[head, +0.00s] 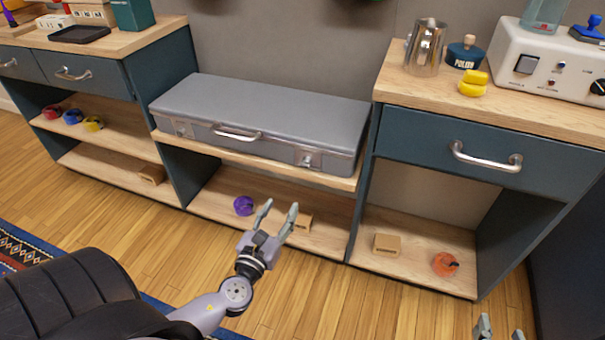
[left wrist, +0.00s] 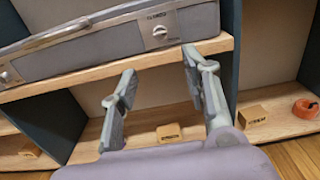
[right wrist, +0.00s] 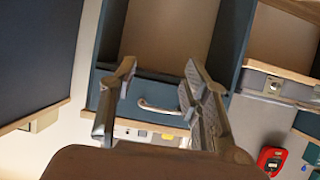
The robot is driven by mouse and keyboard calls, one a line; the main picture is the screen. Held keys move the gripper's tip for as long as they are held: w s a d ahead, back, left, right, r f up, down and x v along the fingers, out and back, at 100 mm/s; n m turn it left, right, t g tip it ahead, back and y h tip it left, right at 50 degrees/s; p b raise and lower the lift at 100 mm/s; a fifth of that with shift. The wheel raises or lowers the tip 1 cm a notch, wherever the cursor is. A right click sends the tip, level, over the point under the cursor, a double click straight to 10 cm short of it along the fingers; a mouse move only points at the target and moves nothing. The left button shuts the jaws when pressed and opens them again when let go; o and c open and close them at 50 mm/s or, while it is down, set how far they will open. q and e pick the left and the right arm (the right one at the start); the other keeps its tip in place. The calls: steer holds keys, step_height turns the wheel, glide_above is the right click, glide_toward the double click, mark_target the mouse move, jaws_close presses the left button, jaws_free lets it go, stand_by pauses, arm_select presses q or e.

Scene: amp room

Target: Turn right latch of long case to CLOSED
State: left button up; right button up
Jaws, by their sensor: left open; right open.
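The long grey case (head: 270,108) lies shut-lidded on the middle shelf, its handle (head: 237,133) facing front. Its right latch (head: 308,160) is a small silver plate with a round knob; the left latch (head: 181,128) is alike. The right latch also shows in the left wrist view (left wrist: 160,29), with lettering too small to read. My left gripper (head: 279,206) is open and empty, in front of and below the right latch, apart from it. My right gripper (head: 501,330) is open and empty at the lower right; it also shows in the right wrist view (right wrist: 158,68).
The wooden shelf edge (head: 253,160) runs just under the case. Below are a purple roll (head: 243,205) and a wooden block (head: 304,221). The right cabinet has a drawer handle (head: 486,157) and an orange roll (head: 445,264). The floor in front is partly clear.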

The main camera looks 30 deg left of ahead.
arm_select(q)
glide_toward(306, 163)
steer(key=x, duration=0.7)
steer(key=shift+a+f+b, duration=0.15)
steer(key=shift+f+b, duration=0.25)
steer(key=shift+w+a, duration=0.1)
steer(key=shift+w, duration=0.4)
arm_select(e)
steer(key=shift+w+a+r+t, duration=0.15)
steer(key=shift+w+r+t, duration=0.2)
steer(key=shift+r, duration=0.2)
steer(key=shift+w+a+r+t, duration=0.15)
steer(key=shift+w+r+t, duration=0.15)
steer(key=shift+r, duration=0.25)
steer(key=shift+w+a+r+t, duration=0.15)
steer(key=shift+w+r+t, duration=0.15)
steer(key=shift+r, duration=0.25)
arm_select(q)
steer(key=shift+c, duration=0.5)
jaws_close()
